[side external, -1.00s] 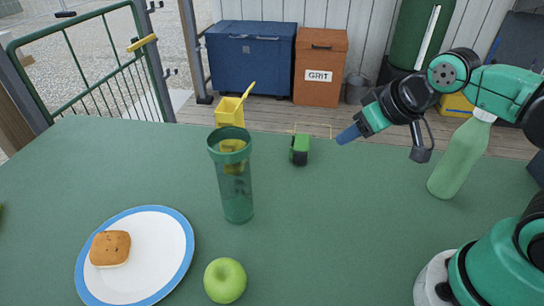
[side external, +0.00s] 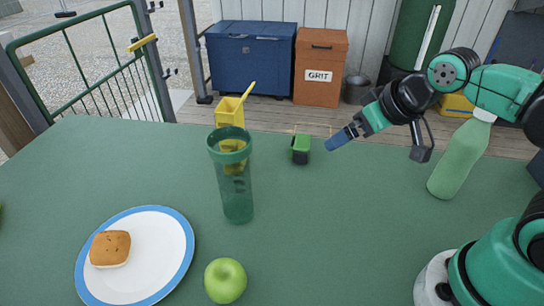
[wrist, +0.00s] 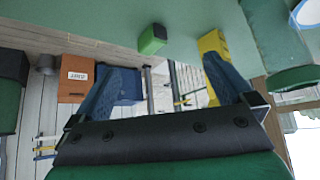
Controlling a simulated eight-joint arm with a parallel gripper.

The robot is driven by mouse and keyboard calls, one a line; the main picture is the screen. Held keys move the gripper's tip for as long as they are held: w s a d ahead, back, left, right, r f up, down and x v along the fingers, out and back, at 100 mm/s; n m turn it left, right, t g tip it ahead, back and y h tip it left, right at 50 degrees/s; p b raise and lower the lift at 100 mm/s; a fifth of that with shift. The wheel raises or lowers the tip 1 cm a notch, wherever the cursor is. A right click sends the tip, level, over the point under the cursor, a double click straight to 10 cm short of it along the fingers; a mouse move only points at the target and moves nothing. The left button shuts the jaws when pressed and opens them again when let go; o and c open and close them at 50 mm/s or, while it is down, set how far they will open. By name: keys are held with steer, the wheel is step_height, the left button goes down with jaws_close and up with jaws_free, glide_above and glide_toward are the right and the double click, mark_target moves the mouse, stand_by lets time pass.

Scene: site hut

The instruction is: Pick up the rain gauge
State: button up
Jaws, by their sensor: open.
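The rain gauge (side external: 236,190) appears to be the tall, see-through green cylinder with a wider collar at its top. It stands upright on the green table, left of my gripper (side external: 331,143) in the side view. In the wrist view the gauge (wrist: 277,40) shows upside down at the upper right, partly cut off by the frame edge. My gripper (wrist: 168,68) is open, its two blue fingers apart with nothing between them. It is above the table, clear of the gauge.
A small green and black object (side external: 300,150) lies near my fingertips. A yellow container (side external: 229,111) stands behind the gauge. A green apple (side external: 225,281), a plate (side external: 178,258) with a bun (side external: 110,249) and a green bottle (side external: 459,160) are also on the table. The table's middle right is clear.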

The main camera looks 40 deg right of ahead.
mark_target(247, 147)
steer(key=w+a+n+t+y, duration=0.1)
steer(key=a+n+y, duration=0.1)
steer(key=a, duration=0.2)
steer(key=w+a+n+t+y, duration=0.1)
steer(key=w+a+n+y, duration=0.1)
steer(key=a, duration=0.3)
steer(key=w+a+r+n+t+y, duration=0.1)
steer(key=a+n+t+y, duration=0.1)
steer(key=a, duration=0.3)
steer(key=shift+w+a+n+y, duration=0.25)
steer(key=shift+n+y, duration=0.15)
steer(key=shift+y, duration=0.4)
steer(key=shift+x, duration=2.75)
steer(key=shift+c, duration=0.2)
jaws_close()
